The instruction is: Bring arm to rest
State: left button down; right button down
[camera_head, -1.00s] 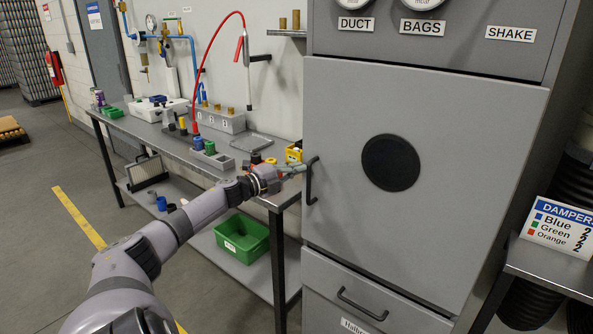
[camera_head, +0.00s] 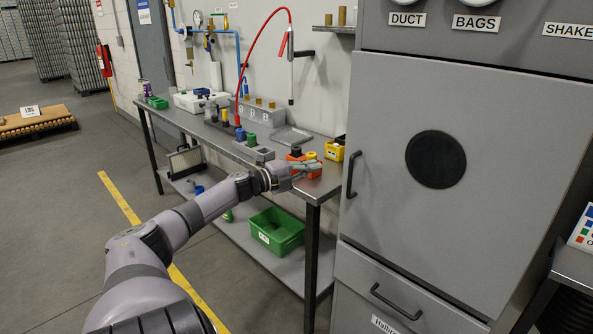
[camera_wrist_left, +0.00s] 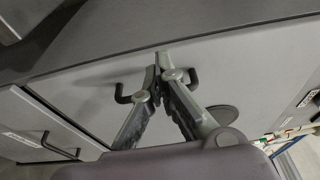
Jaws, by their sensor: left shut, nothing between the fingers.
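My left gripper (camera_head: 318,166) is shut and empty in the head view. Its arm comes in from the lower left, and the fingers are over the front right part of the workbench (camera_head: 328,187), left of the grey cabinet. The cabinet door (camera_head: 390,110) is closed, with a black round disc (camera_head: 436,159) on it. The gripper is apart from its black door handle (camera_head: 351,174). In the left wrist view the fingertips (camera_wrist_left: 160,62) meet, with the door (camera_wrist_left: 95,90) behind them. The fingers partly hide a dark handle there. My right gripper is not in view.
Orange (camera_head: 298,168) and yellow (camera_head: 335,151) bins stand on the bench close to the gripper. A green bin (camera_head: 277,232) sits on the lower shelf. A drawer handle (camera_head: 396,301) sticks out below the door. Open floor (camera_head: 60,230) lies to the left.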

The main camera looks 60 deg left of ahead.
pick_arm(q)
jog(key=s+a, duration=0.1)
jog(key=s, duration=0.1)
jog(key=s+a, duration=0.1)
jog(key=s, duration=0.1)
jog(key=shift+a+r, duration=0.1)
jog(key=shift+a, duration=0.05)
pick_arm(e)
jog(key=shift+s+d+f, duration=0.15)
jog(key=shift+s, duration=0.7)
